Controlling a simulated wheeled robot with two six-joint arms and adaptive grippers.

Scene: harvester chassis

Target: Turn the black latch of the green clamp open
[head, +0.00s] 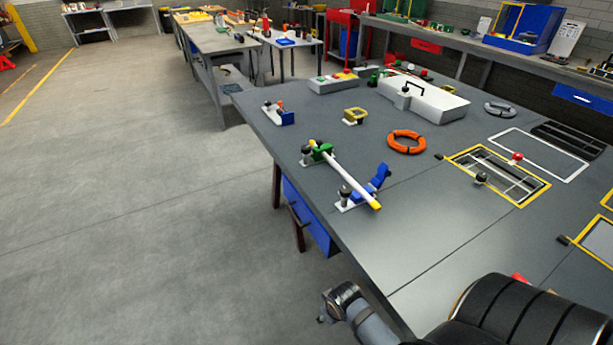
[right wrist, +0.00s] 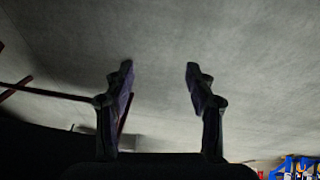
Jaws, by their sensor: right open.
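The green clamp (head: 321,151) is on the grey table's left side in the head view, around the far end of a white pipe (head: 345,176) with a yellow tip. A small black part (head: 307,149) beside the clamp may be its latch; it is too small to tell its position. A blue clamp (head: 380,179) stands raised by the pipe's near end. My right gripper (right wrist: 160,70) is open and empty in the right wrist view, with floor behind it. The green clamp is not recognizable there. My left gripper is not in view.
An orange ring (head: 406,133), a white case (head: 440,101) and a small yellow fixture (head: 354,115) stand farther back on the table (head: 365,255). A yellow-edged opening (head: 513,190) is at the right. The table's near left part is bare. A blue drawer (head: 310,217) hangs below its edge.

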